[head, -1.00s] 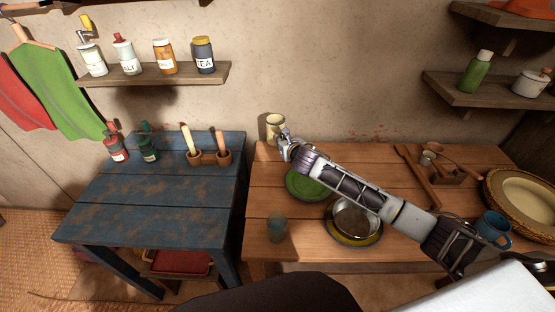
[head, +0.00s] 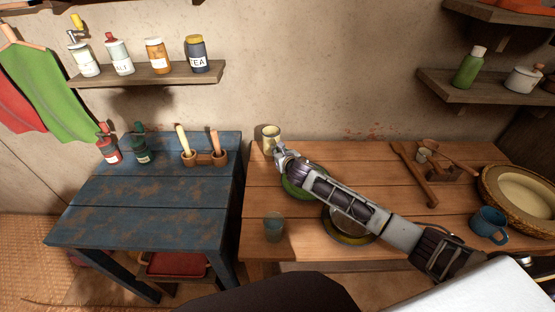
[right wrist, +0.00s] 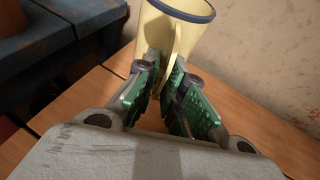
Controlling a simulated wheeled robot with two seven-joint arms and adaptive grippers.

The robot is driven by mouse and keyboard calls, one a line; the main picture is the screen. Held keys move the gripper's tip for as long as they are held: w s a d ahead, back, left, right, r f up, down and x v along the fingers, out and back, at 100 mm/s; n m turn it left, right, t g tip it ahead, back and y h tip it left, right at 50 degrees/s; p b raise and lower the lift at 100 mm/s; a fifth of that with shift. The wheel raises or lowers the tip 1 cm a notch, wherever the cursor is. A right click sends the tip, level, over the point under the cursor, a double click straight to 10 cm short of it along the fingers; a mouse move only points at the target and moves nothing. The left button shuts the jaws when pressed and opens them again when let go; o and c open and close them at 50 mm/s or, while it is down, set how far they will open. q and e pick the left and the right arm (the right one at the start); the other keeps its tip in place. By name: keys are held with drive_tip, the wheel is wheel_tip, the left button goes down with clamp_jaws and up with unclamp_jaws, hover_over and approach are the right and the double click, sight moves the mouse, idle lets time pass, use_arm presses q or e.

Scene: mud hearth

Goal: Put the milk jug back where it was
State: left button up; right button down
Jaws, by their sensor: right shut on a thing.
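The milk jug (head: 271,137) is cream-yellow with a dark rim, upright at the back left corner of the wooden table, near the wall. In the right wrist view the jug (right wrist: 168,38) shows its open mouth and its handle between the fingers. My right gripper (head: 279,153) is shut on the handle; its green-padded fingers (right wrist: 164,88) are on both sides of it. The jug's base is low at the tabletop, but I cannot tell whether it touches. My left gripper is not in view.
A green plate (head: 296,190) lies under my right arm, and a bowl on a yellow plate (head: 345,238) is nearer. A glass (head: 274,228) stands at the front left. A blue mug (head: 488,224) and a basket (head: 487,190) are right. A blue table (head: 140,205) stands left.

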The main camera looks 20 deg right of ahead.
drive_tip(key=shift+f, duration=1.6)
drive_tip(key=shift+f+b, duration=0.15)
drive_tip(key=shift+b, duration=0.15)
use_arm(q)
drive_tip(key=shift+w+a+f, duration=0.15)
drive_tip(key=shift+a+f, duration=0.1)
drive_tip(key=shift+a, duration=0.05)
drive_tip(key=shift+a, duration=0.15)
use_arm(e)
drive_tip(key=shift+f, duration=0.1)
